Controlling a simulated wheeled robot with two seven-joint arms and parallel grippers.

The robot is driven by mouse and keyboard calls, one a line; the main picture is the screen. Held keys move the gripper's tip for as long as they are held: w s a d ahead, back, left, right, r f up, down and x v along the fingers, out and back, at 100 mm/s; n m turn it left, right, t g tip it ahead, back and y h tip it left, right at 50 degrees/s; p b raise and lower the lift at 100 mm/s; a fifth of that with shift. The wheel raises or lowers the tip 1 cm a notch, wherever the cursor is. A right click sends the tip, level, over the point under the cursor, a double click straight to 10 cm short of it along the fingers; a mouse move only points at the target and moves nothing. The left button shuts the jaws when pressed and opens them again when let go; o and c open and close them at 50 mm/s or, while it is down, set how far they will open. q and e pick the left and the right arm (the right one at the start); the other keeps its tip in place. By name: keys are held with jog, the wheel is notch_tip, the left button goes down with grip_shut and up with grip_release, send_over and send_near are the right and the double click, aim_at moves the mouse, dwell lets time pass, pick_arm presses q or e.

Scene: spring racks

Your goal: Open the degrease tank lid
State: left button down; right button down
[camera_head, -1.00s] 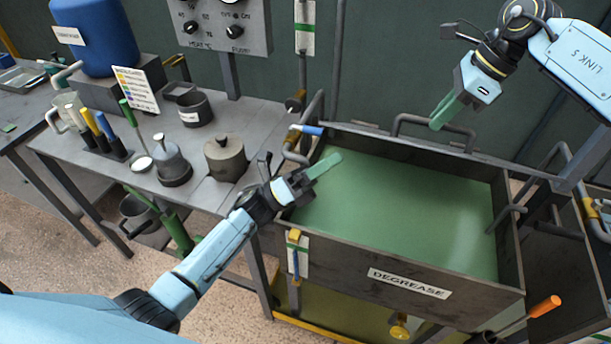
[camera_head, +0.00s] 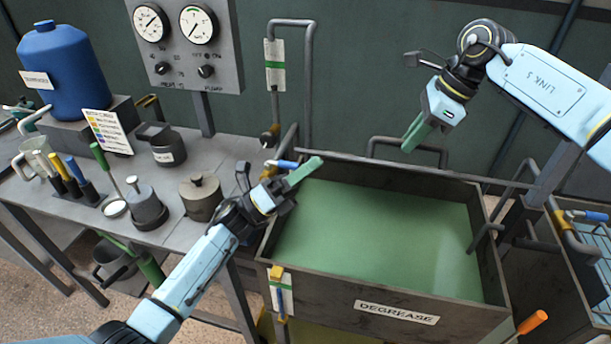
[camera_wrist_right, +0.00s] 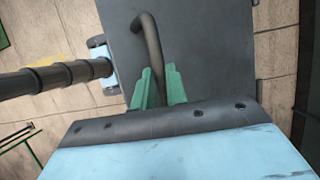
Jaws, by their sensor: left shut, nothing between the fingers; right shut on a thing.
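The degrease tank (camera_head: 382,322) stands at the centre right, its top uncovered and its green liquid in sight. Its lid appears nearly edge-on along the rear rim in the head view; its handle (camera_head: 408,142) sticks up there. In the right wrist view the lid is a flat dark plate (camera_wrist_right: 215,50) with a bent bar handle (camera_wrist_right: 150,38). My right gripper (camera_head: 413,138) is shut on this handle; its green fingers (camera_wrist_right: 159,88) lie either side of the bar. My left gripper (camera_head: 304,172) is shut and empty over the tank's rear left corner.
A blue-handled valve (camera_head: 284,164) sits close beside my left fingers. The bench (camera_head: 180,222) at left carries pots, tools and a blue drum (camera_head: 62,72). A gauge panel (camera_head: 186,45) stands behind. Another tank with a wire basket (camera_head: 595,243) is at right.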

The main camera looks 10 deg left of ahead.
pick_arm(q)
jog(key=shift+w+a+r, duration=0.1)
jog(key=shift+w+r, duration=0.2)
jog(key=shift+r, duration=0.1)
pick_arm(e)
jog(key=shift+s+f, duration=0.35)
jog(key=shift+f, duration=0.35)
pick_arm(q)
jog(key=shift+w, duration=0.1)
pick_arm(e)
jog(key=c, duration=1.4)
grip_release()
